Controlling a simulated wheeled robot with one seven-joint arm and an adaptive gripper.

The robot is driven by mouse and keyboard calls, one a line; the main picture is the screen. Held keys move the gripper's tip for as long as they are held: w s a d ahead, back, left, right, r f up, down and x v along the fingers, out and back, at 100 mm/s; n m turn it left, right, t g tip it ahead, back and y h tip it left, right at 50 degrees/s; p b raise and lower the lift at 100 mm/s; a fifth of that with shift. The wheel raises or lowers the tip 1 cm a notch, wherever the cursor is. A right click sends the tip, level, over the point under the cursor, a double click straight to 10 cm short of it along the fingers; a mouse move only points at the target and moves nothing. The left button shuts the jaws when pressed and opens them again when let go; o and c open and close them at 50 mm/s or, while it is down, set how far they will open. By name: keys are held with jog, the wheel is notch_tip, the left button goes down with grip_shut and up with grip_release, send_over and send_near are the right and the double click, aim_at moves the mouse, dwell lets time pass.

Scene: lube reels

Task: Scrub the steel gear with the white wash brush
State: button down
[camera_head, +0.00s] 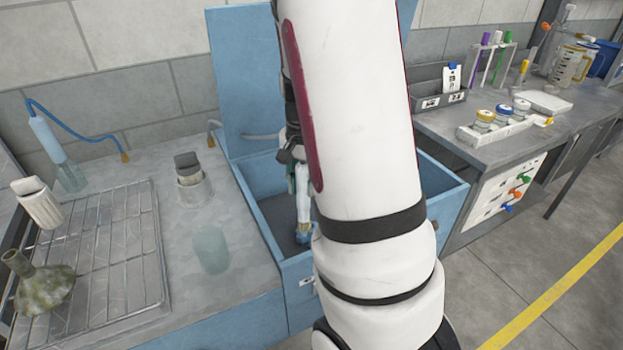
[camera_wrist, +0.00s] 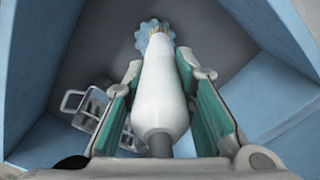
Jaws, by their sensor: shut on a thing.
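My gripper (camera_wrist: 160,68) is shut on the white wash brush (camera_wrist: 158,95), with its green pads on both sides of the white handle. In the head view the brush (camera_head: 302,188) hangs steeply inside the tub (camera_head: 440,200), bristles down. Whether the bristles touch anything cannot be told. A wire basket (camera_wrist: 73,101) with grey contents stands left of the gripper in the wrist view.
Left of the tub is a metal bench with a wire rack (camera_head: 120,245), a mottled flask (camera_head: 45,285), a grey cup (camera_head: 193,188) and a translucent beaker (camera_head: 210,250). The tub's raised blue lid (camera_head: 240,70) stands behind. A bench with jars (camera_head: 485,118) is at right.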

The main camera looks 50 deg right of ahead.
jog(key=d, duration=0.1)
jog(key=s+d, duration=0.1)
jog(key=d, duration=0.1)
jog(key=shift+s+d+r, duration=0.1)
dwell(0.4)
jog(key=a, duration=0.1)
jog(key=w+a, duration=0.1)
jog(key=a, duration=0.1)
jog(key=shift+w+p, duration=0.15)
jog(key=shift+p, duration=0.2)
dwell(0.3)
jog(key=shift+s+d, duration=0.35)
jog(key=shift+d, duration=0.4)
jog(key=shift+s+d, duration=0.35)
jog(key=shift+d, duration=0.4)
